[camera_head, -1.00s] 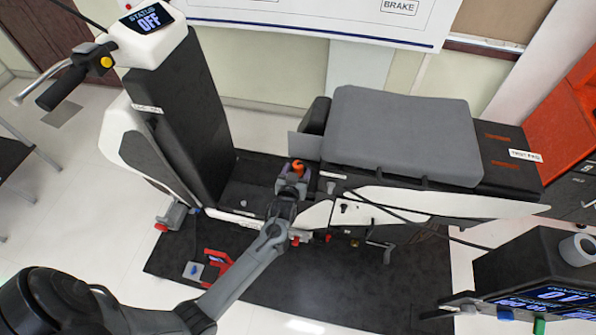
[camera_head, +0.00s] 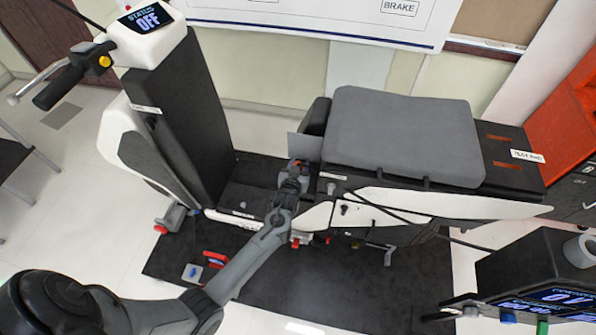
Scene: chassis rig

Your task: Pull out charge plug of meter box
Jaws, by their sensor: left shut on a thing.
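The meter box (camera_head: 525,265) is a dark box with a lit display (camera_head: 560,296) at the lower right. A thin black cable (camera_head: 400,214) runs from it across the scooter's white side panel towards the seat base. My left gripper (camera_head: 296,166) is at the front of the seat base, above the footwell. It is shut on a small orange-red part, mostly hidden by the fingers. I cannot tell whether this part is the charge plug or whether the cable joins it. My right gripper is out of view.
The scooter has a grey seat (camera_head: 400,135) and a handlebar column with a "STATUS OFF" display (camera_head: 147,17). A black mat (camera_head: 335,280) lies under it. A red piece (camera_head: 214,258) lies on the mat, partly behind my left arm. Orange-red cabinets stand at right.

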